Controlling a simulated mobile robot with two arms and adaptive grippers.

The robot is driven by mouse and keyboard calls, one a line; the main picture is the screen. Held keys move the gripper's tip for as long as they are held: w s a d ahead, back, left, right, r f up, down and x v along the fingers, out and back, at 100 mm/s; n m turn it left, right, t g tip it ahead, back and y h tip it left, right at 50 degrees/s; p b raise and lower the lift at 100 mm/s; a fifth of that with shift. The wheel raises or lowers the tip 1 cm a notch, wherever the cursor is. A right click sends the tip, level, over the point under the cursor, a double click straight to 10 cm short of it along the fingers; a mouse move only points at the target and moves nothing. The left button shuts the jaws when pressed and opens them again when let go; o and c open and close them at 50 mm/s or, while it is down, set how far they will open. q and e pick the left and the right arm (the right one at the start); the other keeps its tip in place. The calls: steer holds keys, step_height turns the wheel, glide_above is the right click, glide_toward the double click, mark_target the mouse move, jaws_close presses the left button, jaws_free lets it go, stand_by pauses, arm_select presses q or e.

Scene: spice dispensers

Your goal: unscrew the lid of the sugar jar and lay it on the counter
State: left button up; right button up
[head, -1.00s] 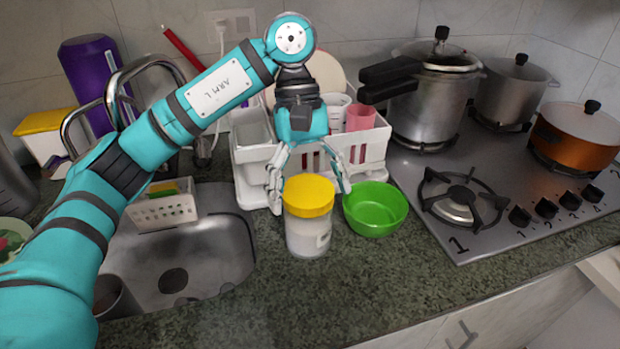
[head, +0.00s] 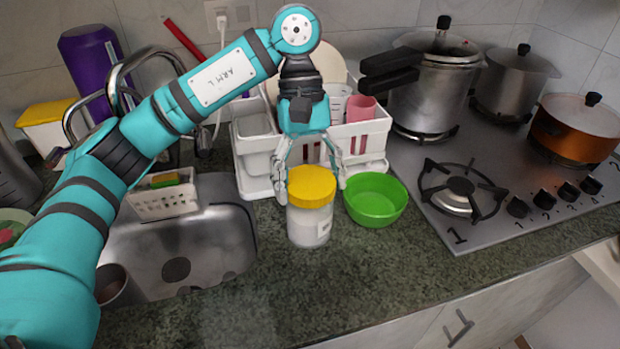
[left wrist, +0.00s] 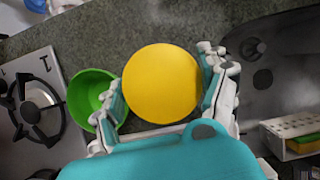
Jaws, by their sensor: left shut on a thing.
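The sugar jar (head: 309,226) is clear with white contents and stands upright on the counter, right of the sink. Its yellow lid (head: 312,185) is on top of the jar; it also shows in the left wrist view (left wrist: 162,84). My left gripper (head: 310,186) reaches down from above with one finger on each side of the lid. In the left wrist view its fingers (left wrist: 162,88) are on both sides of the lid, shut on it. Whether the lid has turned on the jar cannot be told. My right gripper is not in view.
A green bowl (head: 376,200) stands close to the right of the jar. The sink (head: 215,240) is to the left, the stove (head: 440,200) to the right. A white dish rack (head: 255,150) stands behind. The counter (head: 400,265) in front is clear.

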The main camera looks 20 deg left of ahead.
arm_select(q)
steer(key=n+t+h+b, duration=0.1)
steer(key=n, duration=0.2)
steer(key=shift+f+n+b, duration=0.15)
steer(key=shift+n+b, duration=0.2)
steer(key=shift+n, duration=0.05)
steer(key=shift+n+t, duration=0.3)
steer(key=shift+n, duration=0.3)
steer(key=n+t+h+b, duration=0.1)
steer(key=n, duration=0.2)
steer(key=shift+a+b, duration=0.15)
steer(key=shift+b, duration=0.25)
steer(key=shift+n, duration=0.3)
steer(key=shift+w+d, duration=0.1)
steer(key=shift+d, duration=0.1)
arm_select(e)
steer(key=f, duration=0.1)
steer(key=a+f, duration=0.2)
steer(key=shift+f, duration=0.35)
